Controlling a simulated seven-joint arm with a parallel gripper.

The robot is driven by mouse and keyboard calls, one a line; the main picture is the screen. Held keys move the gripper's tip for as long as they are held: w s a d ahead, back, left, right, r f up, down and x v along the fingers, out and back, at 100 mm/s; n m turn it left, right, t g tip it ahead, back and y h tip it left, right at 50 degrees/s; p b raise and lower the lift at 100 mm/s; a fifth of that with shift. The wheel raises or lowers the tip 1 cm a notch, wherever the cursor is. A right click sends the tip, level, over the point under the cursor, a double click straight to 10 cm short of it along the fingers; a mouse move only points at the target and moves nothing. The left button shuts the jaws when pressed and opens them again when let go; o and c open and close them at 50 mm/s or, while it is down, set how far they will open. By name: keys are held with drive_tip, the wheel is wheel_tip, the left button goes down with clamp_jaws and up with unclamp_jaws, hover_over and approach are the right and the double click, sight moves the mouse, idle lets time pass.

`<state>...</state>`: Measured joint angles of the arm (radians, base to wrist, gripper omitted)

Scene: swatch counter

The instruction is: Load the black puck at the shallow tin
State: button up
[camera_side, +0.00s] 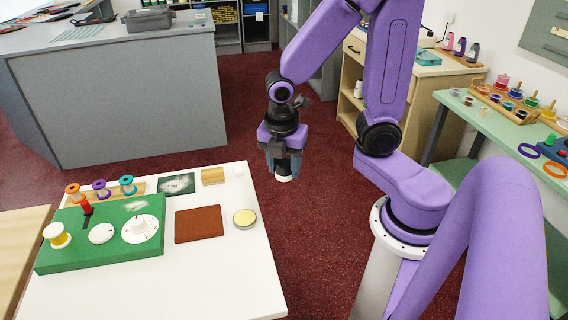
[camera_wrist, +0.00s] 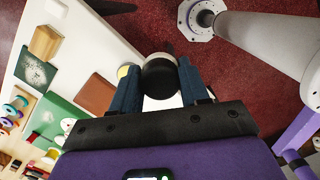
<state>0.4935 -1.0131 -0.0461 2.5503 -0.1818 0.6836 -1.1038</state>
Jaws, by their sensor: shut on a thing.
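The black puck (camera_wrist: 160,76) is between the two blue fingers of my gripper (camera_wrist: 157,88) in the wrist view. A white part shows next to its black face. In the side view my gripper (camera_side: 283,168) hangs over the red floor, beyond the right edge of the white table, with a white end of the held thing showing below the fingers. The shallow tin (camera_side: 245,218), round with a pale yellow inside and metal rim, sits near the table's right edge. In the wrist view the tin (camera_wrist: 123,71) is partly hidden behind the left finger.
A brown mat (camera_side: 199,225) lies left of the tin. A green board (camera_side: 75,251) with dials, a red-topped lever and a yellow spool is further left. A wooden block (camera_side: 213,176), a white cube (camera_side: 239,171) and a dark speckled card (camera_side: 176,184) line the back. The table's front is clear.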

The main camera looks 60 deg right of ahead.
hover_over(245, 216)
wheel_tip(245, 216, down, 5)
drive_tip(key=shift+s+a+r, duration=0.15)
drive_tip(key=shift+r, duration=0.05)
drive_tip(key=shift+f, duration=3)
drive_tip(key=shift+a+f, duration=0.1)
drive_tip(key=shift+f, duration=0.5)
wheel_tip(245, 216, up, 7)
idle(0.9)
idle(0.5)
